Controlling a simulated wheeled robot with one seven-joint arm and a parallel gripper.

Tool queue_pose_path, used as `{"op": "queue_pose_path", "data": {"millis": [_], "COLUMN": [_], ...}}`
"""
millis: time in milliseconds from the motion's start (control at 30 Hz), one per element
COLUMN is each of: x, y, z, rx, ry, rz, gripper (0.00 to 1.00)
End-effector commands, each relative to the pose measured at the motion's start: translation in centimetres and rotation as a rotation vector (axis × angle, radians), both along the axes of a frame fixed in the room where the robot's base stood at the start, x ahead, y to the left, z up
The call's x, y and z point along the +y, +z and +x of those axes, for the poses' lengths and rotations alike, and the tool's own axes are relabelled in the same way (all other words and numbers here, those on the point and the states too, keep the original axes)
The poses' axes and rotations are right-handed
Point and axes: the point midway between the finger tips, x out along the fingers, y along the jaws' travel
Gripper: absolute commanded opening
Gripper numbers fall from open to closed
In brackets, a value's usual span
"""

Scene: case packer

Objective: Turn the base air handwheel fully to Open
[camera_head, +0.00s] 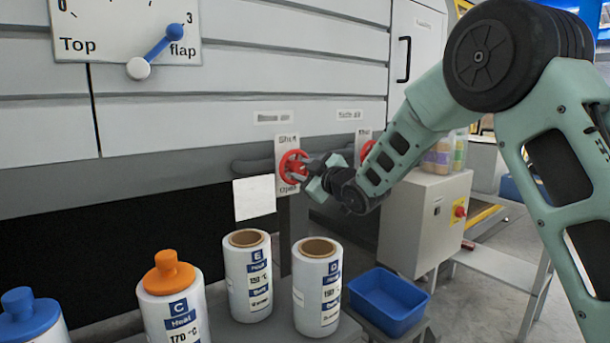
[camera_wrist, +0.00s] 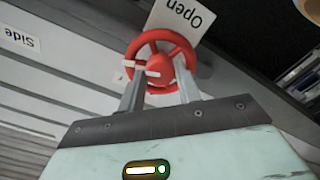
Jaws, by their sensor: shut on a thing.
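A red handwheel (camera_head: 285,164) sits on a white plate below the left of two small labels, which looks like "Base air" but is blurred. The plate (camera_head: 288,143) reads Shut at the top and Open at the bottom. My gripper (camera_head: 303,170) is at this wheel, coming from the right, and hides part of it. In the wrist view the red handwheel (camera_wrist: 182,49) has its rim at my gripper (camera_wrist: 158,88), which is shut on it. A white mark (camera_wrist: 147,64) shows on the wheel. The word Open (camera_wrist: 184,13) is upside down beyond it.
A second red handwheel (camera_head: 367,150) is close by on the right, behind my wrist. Bottles and rolls (camera_head: 318,290) stand below in front, with a blue bin (camera_head: 388,298) beside them. A grey control box (camera_head: 425,220) stands at the right.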

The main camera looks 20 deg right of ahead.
Motion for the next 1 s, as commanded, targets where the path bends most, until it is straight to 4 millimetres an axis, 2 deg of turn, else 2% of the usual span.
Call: {"op": "queue_pose_path", "data": {"millis": [1000], "x": [0.05], "y": [-0.19], "z": [-0.09], "rx": [0.335], "ry": [-0.004], "rz": [0.907], "gripper": [0.11]}}
